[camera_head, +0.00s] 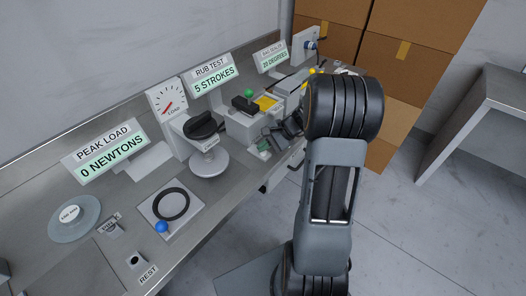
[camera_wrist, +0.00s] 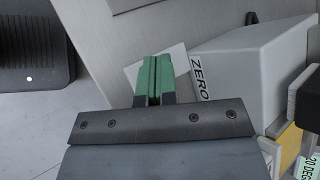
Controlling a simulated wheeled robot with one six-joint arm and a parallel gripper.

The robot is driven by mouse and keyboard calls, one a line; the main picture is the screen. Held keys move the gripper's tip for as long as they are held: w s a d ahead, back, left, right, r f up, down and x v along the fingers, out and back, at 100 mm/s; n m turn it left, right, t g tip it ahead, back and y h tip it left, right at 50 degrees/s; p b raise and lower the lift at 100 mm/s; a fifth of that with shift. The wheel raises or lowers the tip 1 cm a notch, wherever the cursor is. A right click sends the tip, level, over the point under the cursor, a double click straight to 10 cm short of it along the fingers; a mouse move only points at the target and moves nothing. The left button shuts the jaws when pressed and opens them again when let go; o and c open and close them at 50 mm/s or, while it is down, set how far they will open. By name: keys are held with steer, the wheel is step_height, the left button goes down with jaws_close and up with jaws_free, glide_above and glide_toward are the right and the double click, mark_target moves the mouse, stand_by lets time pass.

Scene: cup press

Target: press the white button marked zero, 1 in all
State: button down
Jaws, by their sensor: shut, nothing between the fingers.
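My gripper (camera_wrist: 155,62) is shut and empty, its two green fingertips pressed together. In the wrist view the fingertips lie over a pale square plate (camera_wrist: 179,56), just left of a label reading ZERO (camera_wrist: 200,77). I cannot make out the white button; the fingers may hide it. Whether the fingertips touch the plate or hover above it, I cannot tell. In the head view my gripper (camera_head: 263,147) is at the bench's front edge, below the rub test unit (camera_head: 240,124); the button does not show there.
A light grey box (camera_wrist: 252,65) stands right of the fingers. On the bench (camera_head: 112,215) are a peak load display (camera_head: 105,152), a dial gauge (camera_head: 168,107), a black-knobbed press (camera_head: 203,126) and a plate with a black ring (camera_head: 172,204). Cardboard boxes (camera_head: 408,65) stand behind.

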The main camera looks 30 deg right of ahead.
mark_target(264, 152)
steer(key=shift+f, duration=0.25)
steer(key=shift+r, duration=0.15)
steer(key=shift+r+p, duration=0.6)
steer(key=shift+r, duration=0.25)
steer(key=shift+r+p, duration=1.95)
steer(key=shift+r, duration=0.6)
steer(key=shift+f, duration=0.1)
